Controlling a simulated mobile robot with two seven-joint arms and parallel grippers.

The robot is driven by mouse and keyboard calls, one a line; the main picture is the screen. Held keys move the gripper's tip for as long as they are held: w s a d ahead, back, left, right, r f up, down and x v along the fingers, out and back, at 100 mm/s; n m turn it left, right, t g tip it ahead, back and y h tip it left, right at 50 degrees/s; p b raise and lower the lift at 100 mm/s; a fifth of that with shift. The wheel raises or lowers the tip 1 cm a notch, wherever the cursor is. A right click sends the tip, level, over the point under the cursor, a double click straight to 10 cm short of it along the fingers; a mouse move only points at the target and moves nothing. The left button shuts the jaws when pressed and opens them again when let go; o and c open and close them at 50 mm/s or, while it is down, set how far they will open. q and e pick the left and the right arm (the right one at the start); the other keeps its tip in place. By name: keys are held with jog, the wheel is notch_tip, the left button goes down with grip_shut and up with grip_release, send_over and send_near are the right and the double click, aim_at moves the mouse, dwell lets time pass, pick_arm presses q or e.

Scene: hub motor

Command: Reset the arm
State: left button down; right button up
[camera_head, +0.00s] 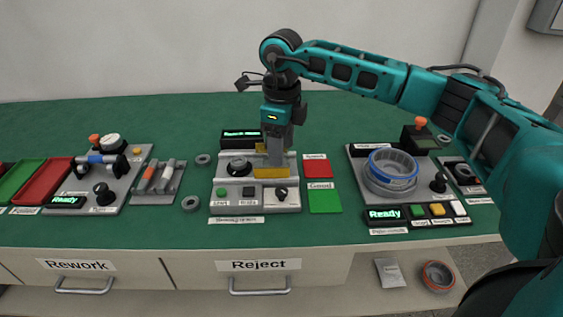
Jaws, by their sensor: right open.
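My right arm (365,75) reaches in from the right across the upper part of the view. Its gripper (275,160) points straight down over the middle station (229,197), between the station's display and its front controls. The jaws are open, but the gripper body and yellow parts (270,173) overlap there, so I cannot tell whether anything sits between or touches the fingertips. My left gripper is not in view.
The right station (355,172) holds a ring-shaped motor part (392,170) with a blue rim. The left station (127,183) and a tool holder (143,191) stand left. Red (317,167) and green (324,199) pads lie beside the middle station. Reject (260,266) and Rework (75,266) drawers are shut.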

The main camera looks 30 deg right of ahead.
jog(key=shift+r, duration=0.65)
